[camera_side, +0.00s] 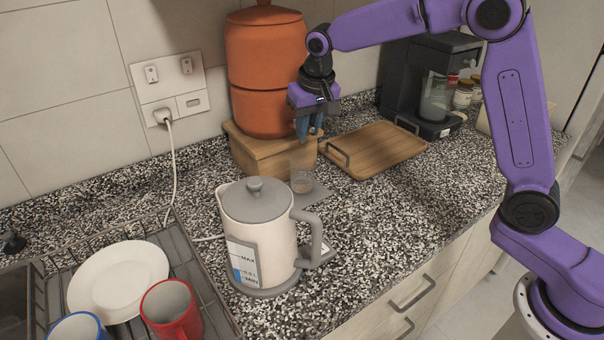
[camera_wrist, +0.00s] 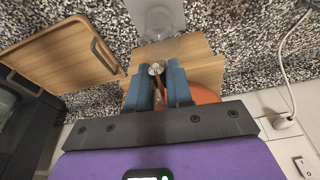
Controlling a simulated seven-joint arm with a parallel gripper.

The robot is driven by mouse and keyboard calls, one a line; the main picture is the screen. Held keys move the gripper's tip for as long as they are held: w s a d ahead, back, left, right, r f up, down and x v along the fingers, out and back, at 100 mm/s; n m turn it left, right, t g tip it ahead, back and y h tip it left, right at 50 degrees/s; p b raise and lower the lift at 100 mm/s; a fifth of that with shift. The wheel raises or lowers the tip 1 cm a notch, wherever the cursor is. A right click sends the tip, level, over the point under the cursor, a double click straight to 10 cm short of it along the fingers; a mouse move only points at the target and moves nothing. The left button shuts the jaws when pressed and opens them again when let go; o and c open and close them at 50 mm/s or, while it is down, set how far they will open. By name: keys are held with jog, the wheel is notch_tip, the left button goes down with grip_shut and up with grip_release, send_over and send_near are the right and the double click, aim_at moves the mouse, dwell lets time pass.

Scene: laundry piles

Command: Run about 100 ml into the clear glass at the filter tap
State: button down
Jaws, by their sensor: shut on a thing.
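The orange clay filter (camera_side: 268,75) stands on a wooden block (camera_side: 262,153) against the wall. Its small metallic tap (camera_wrist: 156,69) shows in the wrist view between the blue fingers of my gripper (camera_wrist: 160,80), which is shut on it. In the side view my gripper (camera_side: 309,128) hides the tap at the filter's front. The clear glass (camera_side: 302,174) stands upright on a grey mat (camera_side: 318,194) below my fingers; it also shows in the wrist view (camera_wrist: 158,24). Its lower part looks darker, but I cannot tell the water level. No stream is clearly visible.
A white kettle (camera_side: 262,235) stands in front of the glass. A wooden tray (camera_side: 375,150) with handles lies to the right, before a black coffee machine (camera_side: 430,80). A dish rack (camera_side: 205,280) with a plate (camera_side: 118,280) and mugs is at front left.

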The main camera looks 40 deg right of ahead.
jog(key=shift+a+m, duration=0.55)
jog(key=shift+m, duration=0.55)
jog(key=shift+a, duration=0.25)
jog(key=shift+w+a+m, duration=0.1)
jog(key=shift+a+m, duration=0.05)
jog(key=shift+m, duration=0.25)
jog(key=shift+w+a+m+h, duration=0.1)
jog(key=shift+a+m+h, duration=0.1)
jog(key=shift+m+h, duration=0.5)
